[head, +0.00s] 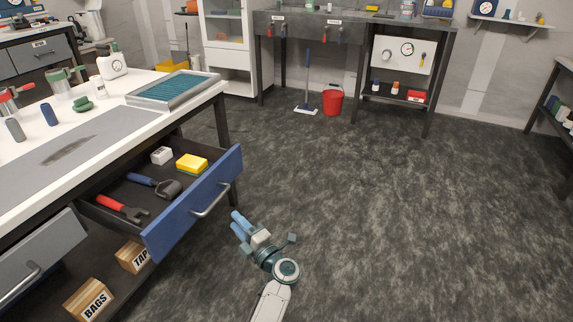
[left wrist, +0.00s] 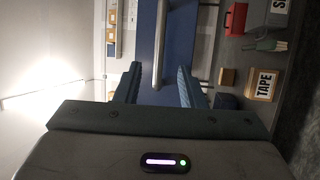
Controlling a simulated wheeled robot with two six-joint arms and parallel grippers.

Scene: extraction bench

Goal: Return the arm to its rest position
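My left gripper (head: 237,222) is in the head view, just right of the pulled-out blue drawer (head: 165,232), above the floor. Its two blue fingers are apart with nothing between them. In the left wrist view the open fingers (left wrist: 158,78) point toward the blue drawer front (left wrist: 181,45). The drawer's metal handle (head: 211,200) is apart from the fingers in the head view. The handle also shows in the left wrist view (left wrist: 159,45), seen in the gap ahead of the fingers. My right gripper is not in view.
Boxes marked BAGS (head: 88,300) and TAPE (head: 133,256) sit below. Open floor (head: 400,200) lies to the right.

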